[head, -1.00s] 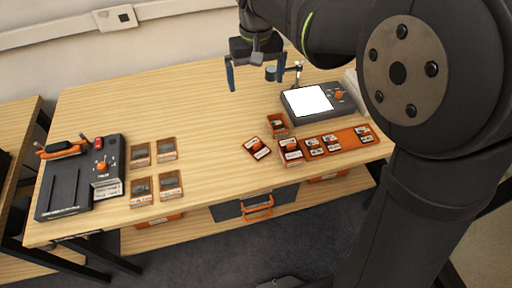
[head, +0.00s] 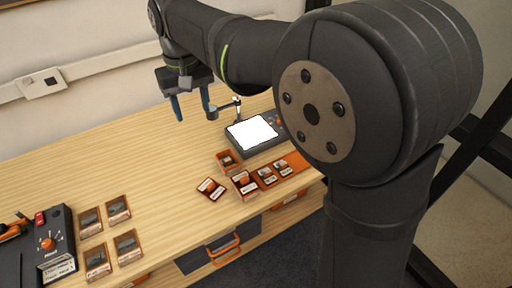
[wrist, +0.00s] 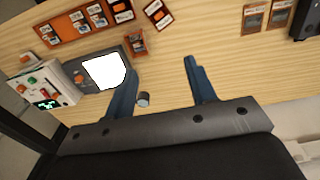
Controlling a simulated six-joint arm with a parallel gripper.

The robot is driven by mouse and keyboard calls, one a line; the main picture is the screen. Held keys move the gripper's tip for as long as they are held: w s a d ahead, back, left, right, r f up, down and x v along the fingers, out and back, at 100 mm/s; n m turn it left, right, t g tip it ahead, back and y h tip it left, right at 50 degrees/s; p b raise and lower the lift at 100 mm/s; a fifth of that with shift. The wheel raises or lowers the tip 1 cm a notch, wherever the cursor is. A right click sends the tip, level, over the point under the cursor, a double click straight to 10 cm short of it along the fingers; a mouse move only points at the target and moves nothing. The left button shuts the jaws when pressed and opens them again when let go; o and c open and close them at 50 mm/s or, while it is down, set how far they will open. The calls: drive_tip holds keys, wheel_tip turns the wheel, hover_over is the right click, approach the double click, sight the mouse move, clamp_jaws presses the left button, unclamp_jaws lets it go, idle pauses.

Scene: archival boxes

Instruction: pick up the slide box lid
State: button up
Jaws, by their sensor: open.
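An orange-and-dark piece with a pale label, which looks like the slide box lid (head: 210,189), lies turned at an angle on the bench, left of the slide box (head: 245,184). In the wrist view the lid (wrist: 158,14) is at the top, beside the open orange box (wrist: 136,42). My gripper (head: 192,106) is open and empty, above the back of the bench and away from the lid.
An orange strip (head: 288,172) carries slides. Several slide cards (head: 118,209) and a dark device (head: 47,245) are at left. Bare wood lies between.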

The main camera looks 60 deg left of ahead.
wheel_tip(320, 180, down, 13)
drive_tip(key=n, duration=0.4)
hover_over(211, 185)
drive_tip(key=f, duration=1.1)
drive_tip(key=shift+d+f, duration=0.15)
drive_tip(key=shift+d, duration=0.1)
drive_tip(key=shift+a+f, duration=0.15)
drive_tip(key=shift+f, duration=1.4)
drive_tip(key=shift+a+f, duration=0.1)
drive_tip(key=shift+f, duration=1.4)
drive_tip(key=c, duration=1.1)
